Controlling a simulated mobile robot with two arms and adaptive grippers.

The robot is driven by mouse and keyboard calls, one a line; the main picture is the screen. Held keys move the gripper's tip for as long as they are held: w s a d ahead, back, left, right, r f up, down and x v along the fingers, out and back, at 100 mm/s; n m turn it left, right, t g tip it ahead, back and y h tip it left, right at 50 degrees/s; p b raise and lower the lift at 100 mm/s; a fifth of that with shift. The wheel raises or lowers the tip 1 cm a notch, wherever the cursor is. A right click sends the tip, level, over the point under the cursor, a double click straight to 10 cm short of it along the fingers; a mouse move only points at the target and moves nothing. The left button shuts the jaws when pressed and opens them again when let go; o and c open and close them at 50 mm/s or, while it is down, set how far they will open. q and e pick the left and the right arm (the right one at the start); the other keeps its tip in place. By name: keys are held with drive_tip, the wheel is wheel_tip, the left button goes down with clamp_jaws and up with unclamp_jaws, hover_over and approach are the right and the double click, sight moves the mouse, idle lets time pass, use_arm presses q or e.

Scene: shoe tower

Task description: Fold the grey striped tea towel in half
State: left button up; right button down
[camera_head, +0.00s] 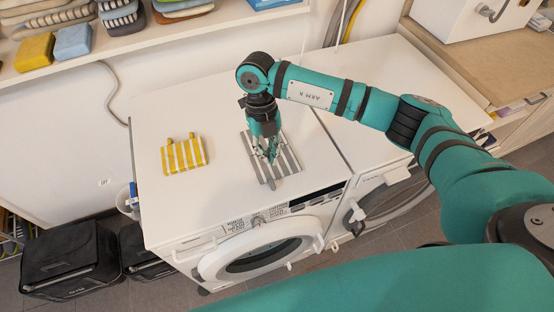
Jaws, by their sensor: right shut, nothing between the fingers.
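The grey striped tea towel (285,162) lies on top of the left white washing machine, near its front right part. It looks flat and rectangular, with grey and white stripes; its middle is partly hidden by my right gripper. My right gripper (271,158) points down over the towel. Its fingers are shut with nothing between them. I cannot tell whether the fingertips touch the cloth. My left gripper is not in view.
A yellow striped cloth (183,155) lies on the same machine (215,205), left of the towel. A second white machine (372,75) stands to the right. A shelf (150,40) with folded cloths runs along the back wall. Black bins (70,262) stand on the floor at left.

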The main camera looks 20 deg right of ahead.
drive_tip(key=shift+r, duration=0.1)
drive_tip(key=shift+w+r+g+p, duration=0.2)
drive_tip(key=shift+r+g+p, duration=0.15)
drive_tip(key=shift+r, duration=0.55)
drive_tip(key=shift+c, duration=2.4)
unclamp_jaws()
wheel_tip(320, 180, up, 7)
drive_tip(key=p, duration=0.4)
